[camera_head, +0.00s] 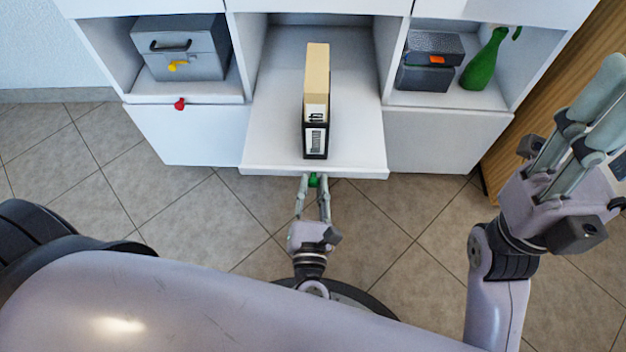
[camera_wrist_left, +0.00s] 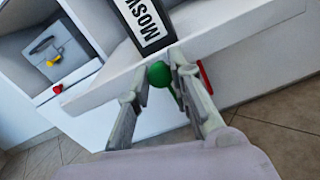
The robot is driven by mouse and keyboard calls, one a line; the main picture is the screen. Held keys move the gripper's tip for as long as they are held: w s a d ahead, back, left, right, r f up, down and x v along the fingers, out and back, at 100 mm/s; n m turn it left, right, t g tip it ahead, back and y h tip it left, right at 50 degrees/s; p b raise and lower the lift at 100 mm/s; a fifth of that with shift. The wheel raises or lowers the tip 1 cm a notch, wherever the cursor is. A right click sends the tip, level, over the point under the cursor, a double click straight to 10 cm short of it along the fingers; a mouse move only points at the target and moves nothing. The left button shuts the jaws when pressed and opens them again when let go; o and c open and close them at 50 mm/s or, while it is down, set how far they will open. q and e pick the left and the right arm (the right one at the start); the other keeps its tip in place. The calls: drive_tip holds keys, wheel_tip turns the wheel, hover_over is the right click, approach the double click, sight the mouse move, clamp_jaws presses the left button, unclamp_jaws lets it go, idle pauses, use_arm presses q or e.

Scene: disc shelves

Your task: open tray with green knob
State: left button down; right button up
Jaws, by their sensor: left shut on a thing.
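The tray (camera_head: 350,140) is a white sliding shelf in the middle of the white cabinet and juts out from it in the head view. Its front edge also shows in the left wrist view (camera_wrist_left: 95,92). The green knob (camera_head: 313,180) is on the tray's front edge; it shows between the fingers in the left wrist view (camera_wrist_left: 160,74). My left gripper (camera_head: 313,182) is shut on the green knob. A beige and black box file (camera_head: 317,90) stands on the tray. My right gripper (camera_head: 607,105) is raised at the right, its fingers empty; whether they are apart is unclear.
A red knob (camera_head: 180,103) is on the left compartment's edge, below a grey box (camera_head: 185,50) with a yellow item. The right compartment holds a dark box (camera_head: 428,65) and a green bottle (camera_head: 484,62). Tiled floor (camera_head: 390,225) is clear before the cabinet.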

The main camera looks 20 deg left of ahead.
idle(0.3)
use_arm(q)
drive_tip(key=c, duration=1.4)
unclamp_jaws()
drive_tip(key=v, duration=1.2)
